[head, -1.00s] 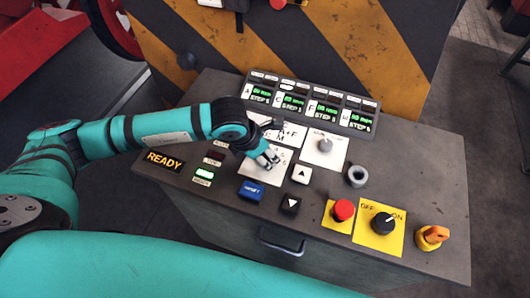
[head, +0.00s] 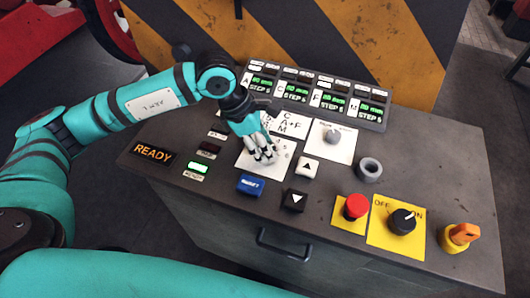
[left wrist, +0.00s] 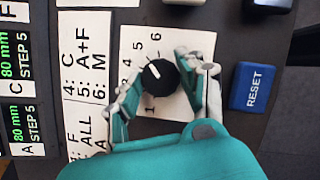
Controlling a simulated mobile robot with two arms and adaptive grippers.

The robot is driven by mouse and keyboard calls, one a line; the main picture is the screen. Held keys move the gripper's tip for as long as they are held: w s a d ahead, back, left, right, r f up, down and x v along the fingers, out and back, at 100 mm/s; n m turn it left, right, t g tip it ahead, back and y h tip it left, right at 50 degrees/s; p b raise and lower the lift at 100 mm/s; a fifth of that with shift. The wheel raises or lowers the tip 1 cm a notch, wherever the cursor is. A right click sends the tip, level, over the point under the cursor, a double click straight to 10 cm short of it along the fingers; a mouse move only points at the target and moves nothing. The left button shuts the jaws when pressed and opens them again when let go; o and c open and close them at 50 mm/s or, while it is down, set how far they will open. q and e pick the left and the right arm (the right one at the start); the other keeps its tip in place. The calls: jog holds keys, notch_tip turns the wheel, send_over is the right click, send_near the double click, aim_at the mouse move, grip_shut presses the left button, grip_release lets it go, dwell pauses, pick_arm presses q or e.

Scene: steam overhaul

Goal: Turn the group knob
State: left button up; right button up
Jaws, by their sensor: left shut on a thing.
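The group knob (left wrist: 160,76) is a small round black knob with a white mark, on a white plate (left wrist: 130,33) numbered 1 to 6. In the left wrist view, its mark points to the upper left, roughly toward 4 or 5. My left gripper (left wrist: 157,72) has its fingers on either side of the knob and is shut on it. In the head view, my left gripper (head: 263,155) reaches down onto the plate, and its fingers hide the knob. My right gripper is not in view.
Close around are a blue RESET button (left wrist: 253,87), a white up button (head: 307,167) and a black down button (head: 294,200). Another knob (head: 332,136), a red button (head: 356,206) and an OFF/ON switch (head: 402,221) lie to the right. Green displays (head: 318,95) stand behind.

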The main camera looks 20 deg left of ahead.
pick_arm(q)
jog(key=m+g+b, duration=0.1)
jog(key=m+b, duration=0.2)
jog(key=shift+w+f, duration=0.1)
jog(key=shift+w, duration=0.05)
jog(key=shift+m+g+b, duration=0.4)
jog(key=shift+m+b, duration=0.55)
jog(key=shift+m, duration=0.05)
jog(key=shift+r, duration=0.2)
jog(key=o, duration=1.2)
jog(key=v, duration=1.2)
